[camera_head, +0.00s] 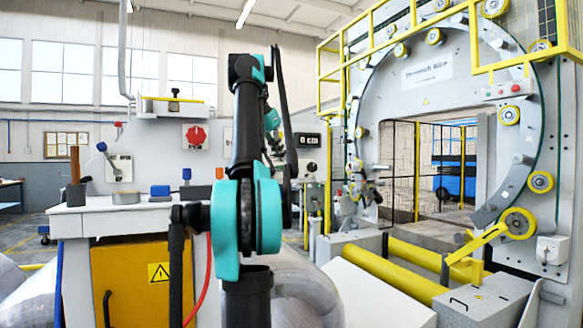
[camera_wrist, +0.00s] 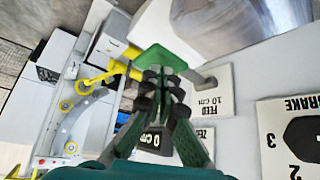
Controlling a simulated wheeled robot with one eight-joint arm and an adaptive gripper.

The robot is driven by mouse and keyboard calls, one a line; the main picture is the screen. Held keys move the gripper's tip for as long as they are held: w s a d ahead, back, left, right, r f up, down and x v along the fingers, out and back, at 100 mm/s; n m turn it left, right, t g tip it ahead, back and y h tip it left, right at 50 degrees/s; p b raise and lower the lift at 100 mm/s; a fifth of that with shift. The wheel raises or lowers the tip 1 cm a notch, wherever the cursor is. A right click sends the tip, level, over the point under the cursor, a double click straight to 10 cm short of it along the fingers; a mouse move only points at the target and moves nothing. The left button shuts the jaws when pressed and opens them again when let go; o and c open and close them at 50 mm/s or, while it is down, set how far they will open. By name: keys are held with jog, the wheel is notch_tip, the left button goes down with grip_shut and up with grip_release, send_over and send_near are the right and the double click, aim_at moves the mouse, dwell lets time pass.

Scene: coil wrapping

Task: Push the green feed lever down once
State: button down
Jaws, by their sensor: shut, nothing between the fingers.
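The green feed lever (camera_wrist: 157,57) shows in the wrist view as a flat green paddle on a grey stem, beside a plate marked FEED 10 cm (camera_wrist: 212,92). My gripper (camera_wrist: 160,73) is shut and empty. Its dark fingertips overlap the near edge of the paddle in the picture; I cannot tell whether they touch it. A counter display (camera_wrist: 154,141) reading 0 cm shows between the finger links, and it also shows in the head view (camera_head: 307,141). In the head view my arm hides the lever and the fingertips.
A plate marked BRAKE with a dark knob (camera_wrist: 302,138) lies right of the lever in the wrist view. In the head view, the large wrapping ring (camera_head: 520,185) with yellow rollers and railings stands at right. A white workbench (camera_head: 140,215) with small items stands at left.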

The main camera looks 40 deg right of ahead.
aim_at(280, 167)
jog(key=shift+w+d+f, duration=0.1)
jog(key=shift+d+f, duration=0.2)
jog(key=shift+f, duration=0.15)
jog(key=shift+f, duration=2.2)
jog(key=a, duration=0.2)
jog(key=s+a+r, duration=0.1)
jog(key=shift+r, duration=0.1)
